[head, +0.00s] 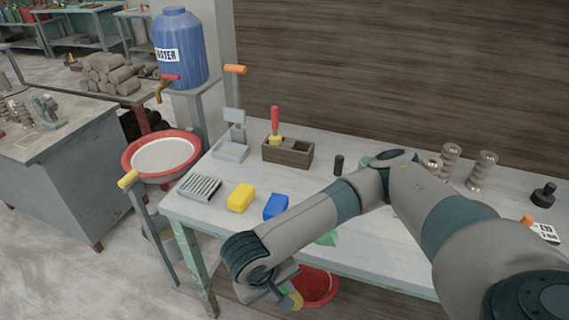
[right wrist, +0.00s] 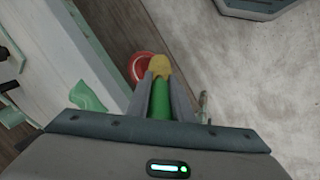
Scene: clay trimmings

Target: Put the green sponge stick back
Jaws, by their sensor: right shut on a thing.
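My right gripper (right wrist: 161,82) is shut on the green sponge stick (right wrist: 160,100), seen as a green handle between the fingers with a yellow sponge end beyond them. In the head view my right gripper (head: 283,297) is low in front of the table's front edge, with the yellow sponge end (head: 296,301) showing beside it and the handle mostly hidden. A wooden holder box (head: 287,153) stands at the back of the table. A red-handled stick (head: 275,120) stands upright in its left part; its right part looks dark and empty. My left gripper is not in view.
A red bucket (head: 318,286) is below the table edge, behind the sponge end. On the white table (head: 225,170) are a yellow block (head: 240,197), a blue block (head: 275,206), a ribbed tray (head: 199,187) and a green piece (head: 327,238). My arm covers the table's middle.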

